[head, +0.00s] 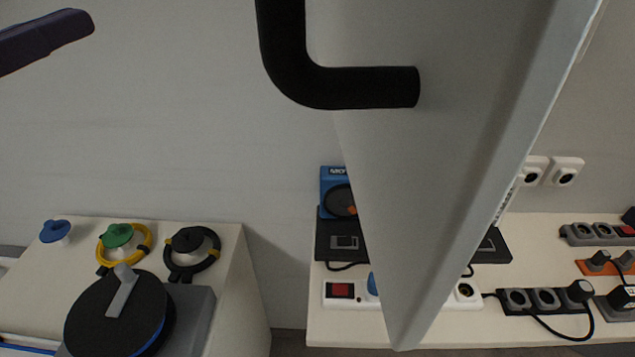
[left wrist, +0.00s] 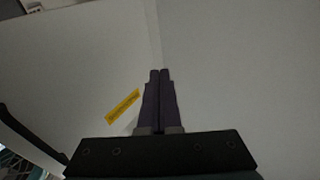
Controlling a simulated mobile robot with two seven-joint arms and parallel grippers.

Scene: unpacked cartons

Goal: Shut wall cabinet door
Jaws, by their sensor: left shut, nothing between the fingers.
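The wall cabinet door (head: 430,160) is a pale grey panel seen at a steep angle, standing open and filling the upper right of the head view. Its black bar handle (head: 340,88) sticks out to the left. My left gripper (head: 80,22) shows as dark purple fingers at the upper left, well left of the handle and apart from it in the picture. In the left wrist view its purple fingers (left wrist: 159,73) are shut together and empty, in front of pale panels. A black curved bar (left wrist: 25,135) shows at the left there. The cabinet body is not clearly visible. My right gripper is out of view.
A white counter (head: 350,328) with power strips and a blue device (head: 331,180) stands below the door. A white box (head: 240,265) at the lower left carries cable reels (head: 120,310). White wall sockets (head: 564,171) are at the right. A yellow label (left wrist: 122,107) is near the fingers.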

